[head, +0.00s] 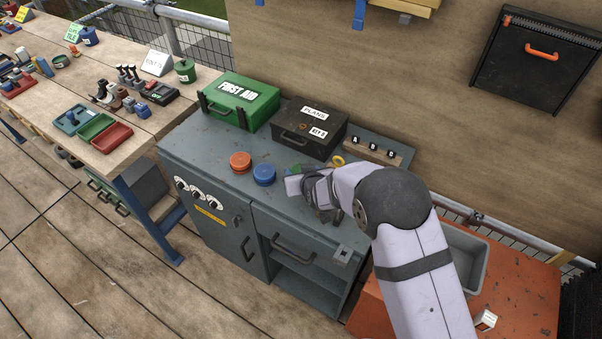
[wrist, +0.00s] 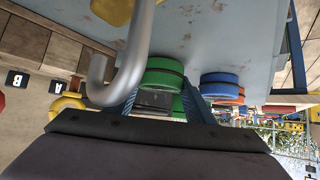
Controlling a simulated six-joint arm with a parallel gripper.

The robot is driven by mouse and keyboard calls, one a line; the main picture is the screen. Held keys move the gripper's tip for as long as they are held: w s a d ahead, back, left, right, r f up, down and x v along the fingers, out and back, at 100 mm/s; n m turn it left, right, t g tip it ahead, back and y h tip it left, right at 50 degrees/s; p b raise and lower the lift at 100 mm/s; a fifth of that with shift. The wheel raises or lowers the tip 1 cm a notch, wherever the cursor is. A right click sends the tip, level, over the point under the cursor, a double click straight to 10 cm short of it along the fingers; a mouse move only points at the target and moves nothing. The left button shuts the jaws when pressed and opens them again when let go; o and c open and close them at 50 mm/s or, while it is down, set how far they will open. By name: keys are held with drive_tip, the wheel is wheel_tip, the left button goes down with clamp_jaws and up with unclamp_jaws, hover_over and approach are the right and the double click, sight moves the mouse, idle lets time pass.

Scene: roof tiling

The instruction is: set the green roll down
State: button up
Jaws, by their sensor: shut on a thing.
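My gripper (head: 318,192) is over the grey cabinet top (head: 212,145), to the right of the blue roll (head: 264,174). In the wrist view, which looks upside down, the fingers (wrist: 165,108) are shut on the green roll (wrist: 163,72). The roll is close to the cabinet top; I cannot tell whether it touches. In the head view my gripper mostly hides the green roll. The orange roll (head: 240,162) stands left of the blue roll. Both also show right of my fingers in the wrist view.
A green first-aid box (head: 240,100) and a black case (head: 308,128) stand at the back of the cabinet. A grey curved bar (wrist: 138,50) crosses the wrist view. The front-left cabinet top is clear.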

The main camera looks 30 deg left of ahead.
wheel_tip(320, 180, up, 10)
drive_tip(key=shift+f+b, duration=0.15)
drive_tip(key=shift+b, duration=0.5)
